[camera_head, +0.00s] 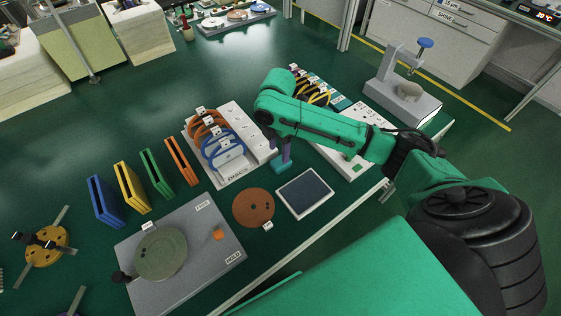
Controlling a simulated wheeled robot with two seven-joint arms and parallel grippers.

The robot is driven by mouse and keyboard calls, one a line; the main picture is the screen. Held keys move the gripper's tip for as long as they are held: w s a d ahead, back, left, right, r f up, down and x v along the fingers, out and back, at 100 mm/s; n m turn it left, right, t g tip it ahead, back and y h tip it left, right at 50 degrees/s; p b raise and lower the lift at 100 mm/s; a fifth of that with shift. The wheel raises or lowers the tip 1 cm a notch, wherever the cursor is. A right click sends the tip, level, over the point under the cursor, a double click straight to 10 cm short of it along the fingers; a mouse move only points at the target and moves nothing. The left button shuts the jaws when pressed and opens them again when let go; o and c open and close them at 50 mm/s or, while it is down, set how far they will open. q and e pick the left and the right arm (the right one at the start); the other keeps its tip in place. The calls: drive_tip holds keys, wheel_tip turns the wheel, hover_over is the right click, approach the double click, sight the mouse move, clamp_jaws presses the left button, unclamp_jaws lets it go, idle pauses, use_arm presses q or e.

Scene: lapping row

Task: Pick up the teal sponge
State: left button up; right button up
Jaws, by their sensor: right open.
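The teal sponge (281,169) is a small teal piece low under my right gripper, just above the dark blue pad. The fingers and wrist hide much of it. My right gripper (283,155) points down over it with its jaws open, fingertips at or very near its top. I cannot tell whether they touch it. My right arm reaches in from the right. My left gripper is not in view.
A dark blue pad (305,193) and a brown disc (253,207) lie just below. A white rack with rings (243,180) stands close on the left, a white panel (346,166) on the right. A grey plate (210,250) lies at the lower left.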

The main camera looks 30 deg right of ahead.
sight(278, 162)
wheel_tip(278, 162, down, 6)
drive_tip(key=shift+w+r+p, duration=0.1)
drive_tip(key=shift+p, duration=0.35)
drive_tip(key=shift+f, duration=0.5)
drive_tip(key=c, duration=1)
drive_tip(key=shift+w+r, duration=0.1)
drive_tip(key=shift+r, duration=0.4)
wheel_tip(278, 162, up, 19)
drive_tip(key=shift+r, duration=0.1)
drive_tip(key=o, duration=0.8)
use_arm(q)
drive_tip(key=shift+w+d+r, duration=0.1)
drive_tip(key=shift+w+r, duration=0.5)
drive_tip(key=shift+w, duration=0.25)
use_arm(e)
drive_tip(key=c, duration=0.7)
